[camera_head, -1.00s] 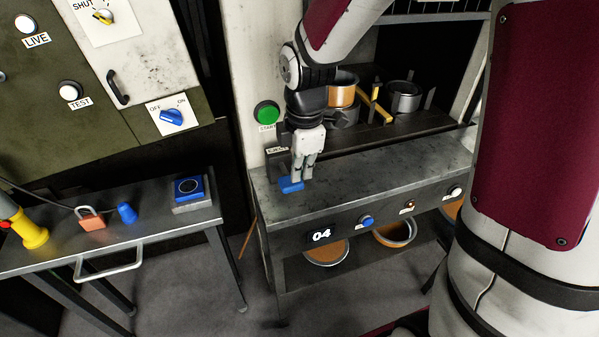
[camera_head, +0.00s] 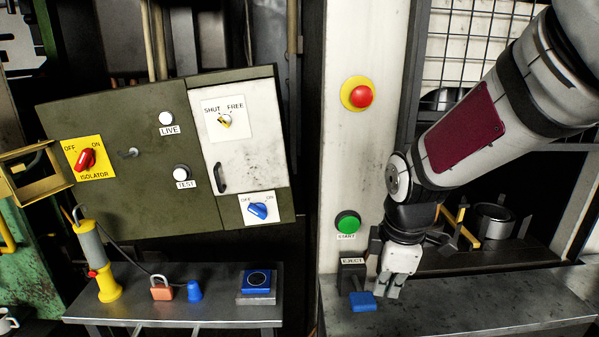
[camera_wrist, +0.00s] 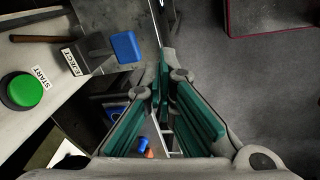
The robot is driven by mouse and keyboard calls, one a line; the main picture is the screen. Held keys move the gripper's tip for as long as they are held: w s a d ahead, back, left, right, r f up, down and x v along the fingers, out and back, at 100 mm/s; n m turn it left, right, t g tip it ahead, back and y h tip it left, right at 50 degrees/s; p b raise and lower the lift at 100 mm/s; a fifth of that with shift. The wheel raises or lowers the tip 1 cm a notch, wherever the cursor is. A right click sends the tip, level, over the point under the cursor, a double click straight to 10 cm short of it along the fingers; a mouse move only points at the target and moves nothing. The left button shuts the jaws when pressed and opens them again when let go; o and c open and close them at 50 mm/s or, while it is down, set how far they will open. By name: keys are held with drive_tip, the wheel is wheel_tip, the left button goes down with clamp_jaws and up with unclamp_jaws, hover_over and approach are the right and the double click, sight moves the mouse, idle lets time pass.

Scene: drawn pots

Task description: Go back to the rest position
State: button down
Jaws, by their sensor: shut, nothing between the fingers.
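My gripper (camera_head: 388,292) points down over the steel bench, just right of the blue EJECT lever (camera_head: 362,301). In the wrist view the green-padded fingers of my gripper (camera_wrist: 168,80) are together with nothing between them. The blue lever end (camera_wrist: 126,47) shows apart from the fingers in the wrist view, beside the EJECT label. My arm reaches in from the upper right of the head view.
The green START button (camera_head: 347,221) and red stop button (camera_head: 358,95) are on the pale post left of my arm. Pots (camera_head: 492,222) stand in the dark recess behind. A side table (camera_head: 180,312) holds a padlock (camera_head: 161,288) and blue box (camera_head: 256,282).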

drive_tip(key=s+r+m+t, duration=0.1)
drive_tip(key=s+r+m, duration=0.5)
drive_tip(key=s+m, duration=0.1)
drive_tip(key=s+d+r+m+t, duration=0.1)
drive_tip(key=s+r+m+t, duration=0.1)
drive_tip(key=s+r+m, duration=0.4)
drive_tip(key=s+m, duration=0.2)
drive_tip(key=s, duration=0.2)
drive_tip(key=shift+d, duration=0.3)
idle(2.3)
